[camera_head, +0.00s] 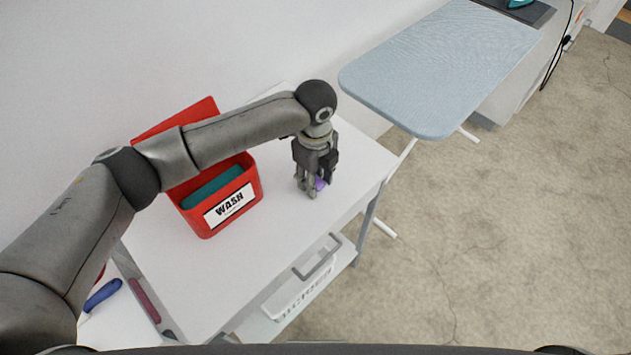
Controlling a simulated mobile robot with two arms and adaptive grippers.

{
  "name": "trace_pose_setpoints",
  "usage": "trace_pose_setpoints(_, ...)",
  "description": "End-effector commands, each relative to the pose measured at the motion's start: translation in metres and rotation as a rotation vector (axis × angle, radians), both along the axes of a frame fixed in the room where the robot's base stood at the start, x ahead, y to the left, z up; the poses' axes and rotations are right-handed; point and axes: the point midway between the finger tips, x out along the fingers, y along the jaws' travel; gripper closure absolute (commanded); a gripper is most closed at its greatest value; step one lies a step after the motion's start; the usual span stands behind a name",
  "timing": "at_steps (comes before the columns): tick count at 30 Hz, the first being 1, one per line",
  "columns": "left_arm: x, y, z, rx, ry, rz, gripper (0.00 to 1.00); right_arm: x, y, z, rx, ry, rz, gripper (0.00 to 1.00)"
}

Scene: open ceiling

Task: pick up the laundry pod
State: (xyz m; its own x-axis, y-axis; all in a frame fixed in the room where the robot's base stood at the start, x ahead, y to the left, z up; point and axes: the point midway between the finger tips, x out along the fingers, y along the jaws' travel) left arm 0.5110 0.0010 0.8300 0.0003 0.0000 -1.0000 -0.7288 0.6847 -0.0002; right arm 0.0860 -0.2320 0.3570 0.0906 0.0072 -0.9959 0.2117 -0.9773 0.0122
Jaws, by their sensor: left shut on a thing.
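The laundry pod (321,184) is small and purple. It shows between the fingers of my left gripper (312,190), at the right part of the white table top (270,240). My left gripper points down and is shut on the pod; the fingers hide much of it. I cannot tell whether the pod still touches the table. My right gripper is not in view.
A red box (255,187) labelled WASH, its lid open, stands left of the gripper, partly behind my left arm. A white container (300,283) sits on the lower shelf. A blue ironing board (440,65) stands at the back right. Tools lie at lower left.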

Motion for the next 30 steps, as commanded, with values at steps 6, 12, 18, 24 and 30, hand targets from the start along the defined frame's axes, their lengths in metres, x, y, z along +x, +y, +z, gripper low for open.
trace_pose_setpoints(6,0.0,0.0,0.0,0.0,0.0,0.0,0.79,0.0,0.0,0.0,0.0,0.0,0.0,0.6)
trace_pose_setpoints(12,0.0,0.0,0.005,-0.001,-0.001,-0.001,0.79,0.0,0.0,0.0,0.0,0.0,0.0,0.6)
trace_pose_setpoints(18,0.001,-0.001,0.025,-0.001,-0.001,0.0,0.79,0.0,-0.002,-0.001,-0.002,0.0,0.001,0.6)
trace_pose_setpoints(24,-0.017,0.002,0.051,-0.001,-0.001,-0.003,0.79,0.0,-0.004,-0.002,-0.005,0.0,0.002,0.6)
trace_pose_setpoints(30,-0.049,0.006,0.09,-0.003,-0.003,-0.005,0.79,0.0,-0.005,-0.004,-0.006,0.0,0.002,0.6)
